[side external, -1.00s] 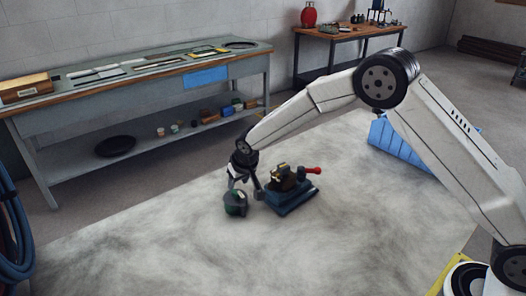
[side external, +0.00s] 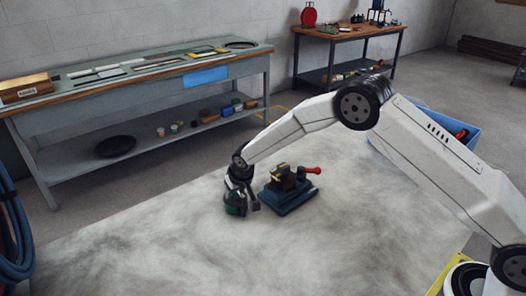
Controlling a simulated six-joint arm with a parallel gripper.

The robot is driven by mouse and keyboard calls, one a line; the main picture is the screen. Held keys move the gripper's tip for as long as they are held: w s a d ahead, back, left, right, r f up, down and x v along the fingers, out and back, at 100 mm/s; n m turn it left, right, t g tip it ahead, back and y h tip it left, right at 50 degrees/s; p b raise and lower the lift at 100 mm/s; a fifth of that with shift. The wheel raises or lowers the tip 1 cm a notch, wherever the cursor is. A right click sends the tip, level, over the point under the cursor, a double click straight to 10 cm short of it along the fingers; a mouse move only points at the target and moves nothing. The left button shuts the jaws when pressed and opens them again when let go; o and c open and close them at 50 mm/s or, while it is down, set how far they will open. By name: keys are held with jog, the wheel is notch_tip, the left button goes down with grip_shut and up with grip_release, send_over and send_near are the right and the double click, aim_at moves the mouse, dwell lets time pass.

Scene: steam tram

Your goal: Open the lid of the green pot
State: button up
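The small dark green pot (side external: 235,211) stands on the pale floor mat, left of a blue-based machine. My gripper (side external: 241,205) is low over the pot and hides its upper part and lid. One finger shows to the right of the pot, with a slight gap between them. The other finger is hard to make out against the dark pot. The fingers look spread, and I cannot tell whether they touch the lid.
The blue machine with a red-ended handle (side external: 290,191) stands close on the right of my gripper. A blue crate (side external: 461,150) is behind my arm. A grey workbench (side external: 135,92) runs along the wall. The front of the mat is clear.

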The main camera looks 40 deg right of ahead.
grip_shut()
dwell(1.3)
